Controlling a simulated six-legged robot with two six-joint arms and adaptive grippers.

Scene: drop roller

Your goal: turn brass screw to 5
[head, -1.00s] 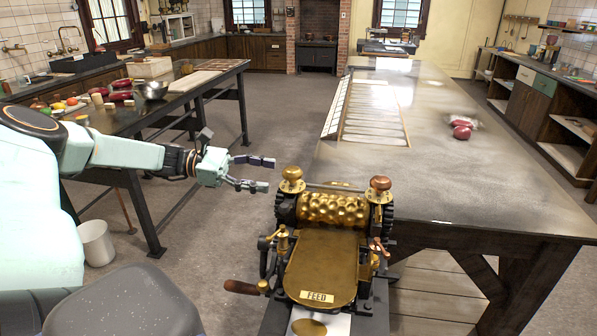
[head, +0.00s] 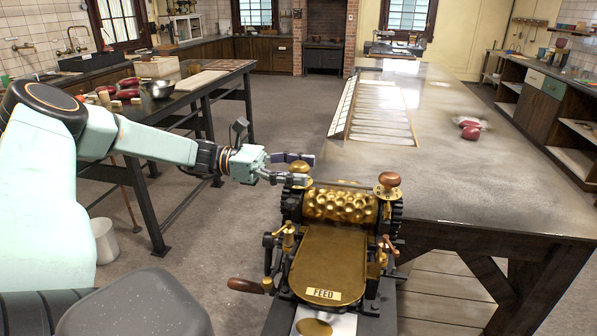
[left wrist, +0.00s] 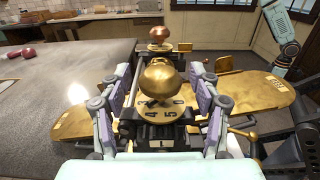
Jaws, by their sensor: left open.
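The brass screw is a round brass knob on the near left corner of the roller press; in the left wrist view the knob (left wrist: 161,82) stands over a numbered dial (left wrist: 163,110). The digits 3, 4, 5 and 0 show, with a small marked plate (left wrist: 164,143) below. My left gripper (head: 307,170) is open at the screw, partly covering it in the head view. In the left wrist view its fingers (left wrist: 161,74) stand on either side of the knob; contact is not clear. A copper-topped screw (head: 388,182) stands on the other side. My right gripper is not in view.
The embossed brass roller (head: 340,206) and brass feed plate (head: 328,262) lie between the side frames. A crank with a wooden handle (head: 245,285) sticks out left.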

